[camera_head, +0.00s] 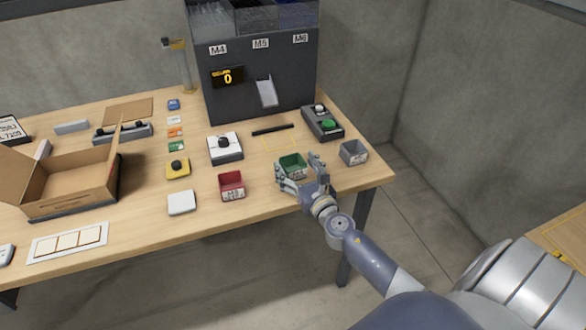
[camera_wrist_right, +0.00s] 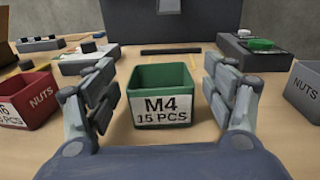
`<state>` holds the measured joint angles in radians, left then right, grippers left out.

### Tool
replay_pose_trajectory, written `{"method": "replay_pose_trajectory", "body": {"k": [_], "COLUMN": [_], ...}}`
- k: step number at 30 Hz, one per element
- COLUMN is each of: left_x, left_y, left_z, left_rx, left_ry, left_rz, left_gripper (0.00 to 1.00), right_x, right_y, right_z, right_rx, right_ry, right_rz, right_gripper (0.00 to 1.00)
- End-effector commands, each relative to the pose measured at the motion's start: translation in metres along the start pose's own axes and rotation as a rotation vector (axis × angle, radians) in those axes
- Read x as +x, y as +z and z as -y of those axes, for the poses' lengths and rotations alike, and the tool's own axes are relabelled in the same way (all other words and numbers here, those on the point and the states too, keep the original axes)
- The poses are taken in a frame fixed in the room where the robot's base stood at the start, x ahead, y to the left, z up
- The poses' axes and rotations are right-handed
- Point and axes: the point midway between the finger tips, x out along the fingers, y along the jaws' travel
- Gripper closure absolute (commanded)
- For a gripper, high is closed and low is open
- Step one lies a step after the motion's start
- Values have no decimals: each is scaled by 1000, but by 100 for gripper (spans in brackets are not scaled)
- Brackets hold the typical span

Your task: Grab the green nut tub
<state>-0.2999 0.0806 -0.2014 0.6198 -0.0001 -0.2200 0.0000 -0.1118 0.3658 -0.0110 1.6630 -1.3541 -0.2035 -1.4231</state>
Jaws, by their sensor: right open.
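The green nut tub (camera_head: 292,165) stands upright on the wooden table, near its front right part. In the right wrist view the green tub (camera_wrist_right: 162,80) is centred, and its white label reads "M4 15 PCS". My right gripper (camera_head: 298,178) is open at the near side of the tub. In the wrist view its fingers (camera_wrist_right: 160,102) stand left and right of the tub, with a gap on each side and nothing between them touching it. The tub looks empty from what shows inside. My left gripper is not in view.
A red tub (camera_head: 231,185) stands left of the green tub and a grey tub (camera_head: 354,152) right of it. A button box (camera_head: 323,123) and the dark feeder (camera_head: 262,85) stand behind. An open cardboard box (camera_head: 70,192) is at the left.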

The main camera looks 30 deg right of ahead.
Motion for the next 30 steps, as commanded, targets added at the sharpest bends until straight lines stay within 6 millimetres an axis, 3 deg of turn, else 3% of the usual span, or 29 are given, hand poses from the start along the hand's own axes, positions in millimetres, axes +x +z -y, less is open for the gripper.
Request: {"method": "replay_pose_trajectory", "body": {"k": [9,15,16,30], "left_x": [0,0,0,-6], "left_y": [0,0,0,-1], "left_z": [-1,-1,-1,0], "left_rx": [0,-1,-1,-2], "left_ry": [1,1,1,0], "left_rz": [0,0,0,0], "left_gripper": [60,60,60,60], "right_x": [5,5,5,5], "right_y": [0,0,0,8], "right_z": [0,0,0,0], "right_rx": [1,1,1,0], "right_ry": [0,0,0,1], "right_rz": [0,0,0,1], "right_gripper": [23,69,71,71]}}
